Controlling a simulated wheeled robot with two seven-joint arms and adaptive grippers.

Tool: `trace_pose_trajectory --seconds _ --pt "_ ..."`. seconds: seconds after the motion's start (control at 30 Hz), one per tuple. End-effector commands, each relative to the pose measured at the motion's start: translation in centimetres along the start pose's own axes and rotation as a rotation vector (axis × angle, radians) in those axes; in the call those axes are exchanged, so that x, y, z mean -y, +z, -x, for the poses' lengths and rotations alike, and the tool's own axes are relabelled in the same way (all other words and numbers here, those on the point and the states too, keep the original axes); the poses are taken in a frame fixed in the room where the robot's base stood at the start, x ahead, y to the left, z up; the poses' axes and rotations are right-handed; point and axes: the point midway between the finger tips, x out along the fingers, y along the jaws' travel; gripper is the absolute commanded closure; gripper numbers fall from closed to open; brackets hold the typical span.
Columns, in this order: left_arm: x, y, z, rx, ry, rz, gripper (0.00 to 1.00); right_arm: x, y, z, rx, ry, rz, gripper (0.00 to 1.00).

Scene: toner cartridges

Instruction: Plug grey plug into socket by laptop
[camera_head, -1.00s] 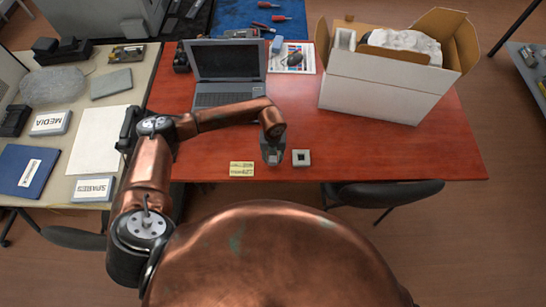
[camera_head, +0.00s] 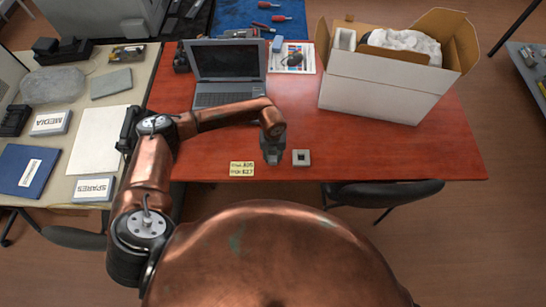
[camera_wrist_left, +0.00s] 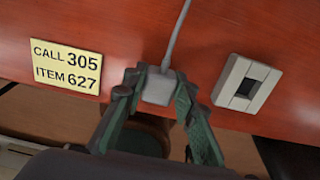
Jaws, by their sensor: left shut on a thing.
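The grey plug (camera_wrist_left: 158,88) sits between the fingertips of my left gripper (camera_wrist_left: 160,85), which is shut on it. A grey cable runs up from the plug in the left wrist view. In the head view my left gripper (camera_head: 272,157) is over the near edge of the red table, and the plug is hard to make out there. The light grey square socket (camera_head: 301,158) with a dark opening lies just right of the gripper, apart from it; it also shows in the left wrist view (camera_wrist_left: 246,83). The open laptop (camera_head: 228,72) stands farther back. My right gripper is not in view.
A yellow note (camera_head: 242,168) lies left of the gripper. A large open carton (camera_head: 375,92) stands on the red table (camera_head: 420,145) at the right. A chair (camera_head: 385,194) is at the table's near edge. The table right of the socket is clear.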

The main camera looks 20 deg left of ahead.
Motion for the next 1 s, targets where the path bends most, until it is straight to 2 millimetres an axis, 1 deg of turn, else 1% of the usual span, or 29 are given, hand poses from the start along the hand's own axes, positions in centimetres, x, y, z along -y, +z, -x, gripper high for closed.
trace_pose_trajectory --seconds 1.0 --pt "0.0 0.0 2.6 0.001 0.0 0.0 0.96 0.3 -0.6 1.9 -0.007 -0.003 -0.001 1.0"
